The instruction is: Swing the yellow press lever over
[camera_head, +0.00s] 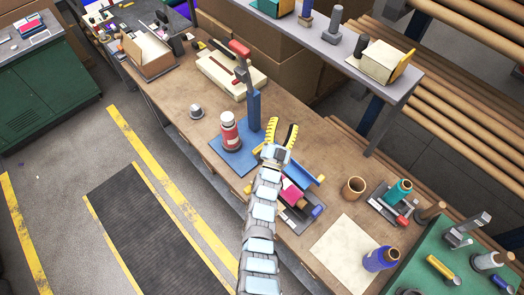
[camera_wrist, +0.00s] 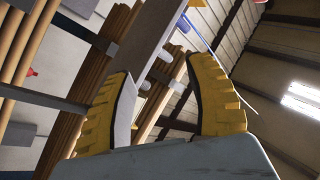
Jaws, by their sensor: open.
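My gripper (camera_head: 283,128) is over the middle of the bench, just right of a blue upright post (camera_head: 254,111), with its two yellow ribbed fingers apart. In the wrist view my gripper (camera_wrist: 165,85) is open with nothing held between the fingers. The post rises beside a blue base plate (camera_head: 226,160) that carries a red and white bottle (camera_head: 230,132). A small yellow piece (camera_head: 257,148) shows at the left of my wrist; I cannot tell whether it is the press lever. My gripper and arm hide part of this area. No lever is recognisable in the wrist view.
A cream-based tool with a red handle (camera_head: 239,49) stands farther back. A brown cup (camera_head: 353,188), a sheet of paper (camera_head: 345,249) and a blue spool (camera_head: 381,259) lie to the right. A grey shelf (camera_head: 345,60) stands above the bench's back edge.

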